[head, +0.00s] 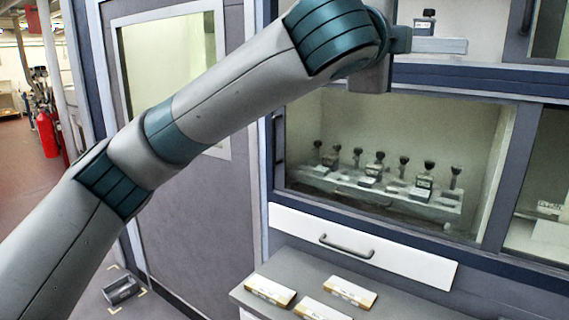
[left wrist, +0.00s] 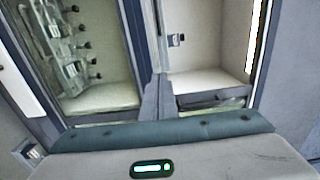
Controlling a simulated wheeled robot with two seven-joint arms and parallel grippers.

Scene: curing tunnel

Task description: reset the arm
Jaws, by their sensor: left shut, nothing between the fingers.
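My left arm crosses the head view from the lower left to the top middle, in front of a grey cabinet. It is bent at its teal joints. The hand end, my left gripper (head: 390,58), is at the top middle in front of the upper part of the cabinet, partly hidden behind the arm's last joint. It is shut and holds nothing. Its fingertips are hard to make out. In the left wrist view, a grey and teal part of my arm fills the bottom, with cabinet compartments behind it. My right gripper is not in view.
Below are a white drawer front (head: 290,225) and a grey counter (head: 315,275) with three small boxes. A dark holder (head: 121,289) lies at lower left.

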